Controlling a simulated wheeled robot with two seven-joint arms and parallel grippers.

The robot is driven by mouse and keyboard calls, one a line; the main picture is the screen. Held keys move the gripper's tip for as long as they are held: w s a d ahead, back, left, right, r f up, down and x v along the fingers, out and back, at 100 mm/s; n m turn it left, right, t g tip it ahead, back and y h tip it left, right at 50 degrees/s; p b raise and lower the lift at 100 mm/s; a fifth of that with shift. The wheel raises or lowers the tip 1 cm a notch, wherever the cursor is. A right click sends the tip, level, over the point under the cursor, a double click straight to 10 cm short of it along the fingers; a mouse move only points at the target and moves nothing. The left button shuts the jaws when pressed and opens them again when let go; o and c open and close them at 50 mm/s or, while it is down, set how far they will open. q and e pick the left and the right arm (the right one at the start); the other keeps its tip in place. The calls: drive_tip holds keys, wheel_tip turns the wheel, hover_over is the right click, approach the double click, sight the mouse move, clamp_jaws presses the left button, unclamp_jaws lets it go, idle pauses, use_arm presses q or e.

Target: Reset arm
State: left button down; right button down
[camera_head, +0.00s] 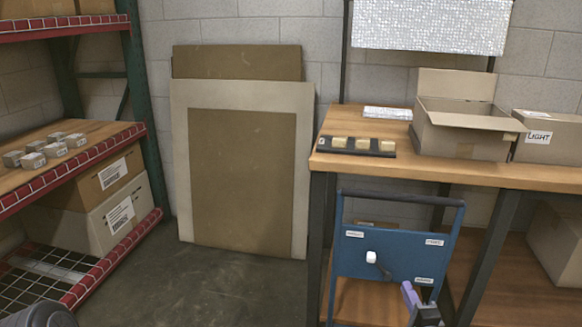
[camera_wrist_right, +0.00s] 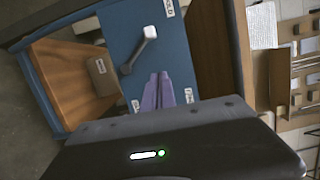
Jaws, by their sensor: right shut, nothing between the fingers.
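My right gripper (camera_head: 409,292) shows at the lower right of the head view, in front of a blue panel (camera_head: 395,233). Its purple fingers (camera_wrist_right: 158,90) are together and empty in the right wrist view. The blue panel (camera_wrist_right: 125,35) carries a white-tipped lever (camera_head: 371,257) and small white labels. The lever (camera_wrist_right: 150,31) stands just beyond my fingertips in the wrist view, apart from them. My left gripper is not in view.
A wooden table (camera_head: 460,172) bears a black tray (camera_head: 375,153) of pale blocks, an open cardboard box (camera_head: 462,138) and a box labelled LIGHT (camera_head: 555,150). A shelf (camera_head: 95,148) with small grey boxes stands left. Floor (camera_head: 210,285) between is clear.

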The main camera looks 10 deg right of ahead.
drive_tip(key=s+a+f+n+g+y, duration=0.2)
drive_tip(key=s+a+f+n+g, duration=0.25)
drive_tip(key=f, duration=0.45)
drive_tip(key=s+a+f+n+g+y, duration=0.1)
drive_tip(key=s+a+f+n+g, duration=0.25)
drive_tip(key=a+f, duration=0.4)
drive_tip(key=s+a+f+n+g+y, duration=0.1)
drive_tip(key=s+a+f+n+g, duration=0.5)
drive_tip(key=s, duration=0.5)
drive_tip(key=s+a+f+n+g+y, duration=0.1)
drive_tip(key=s+a+f+g+y, duration=0.3)
drive_tip(key=s+a, duration=0.6)
wheel_tip(320, 180, up, 26)
drive_tip(key=s+a+n+h+p, duration=0.2)
drive_tip(key=p, duration=2.3)
drive_tip(key=shift+s+a+f+n+t+p, duration=0.2)
drive_tip(key=shift+s+n+t+p, duration=0.1)
drive_tip(key=shift+s, duration=0.1)
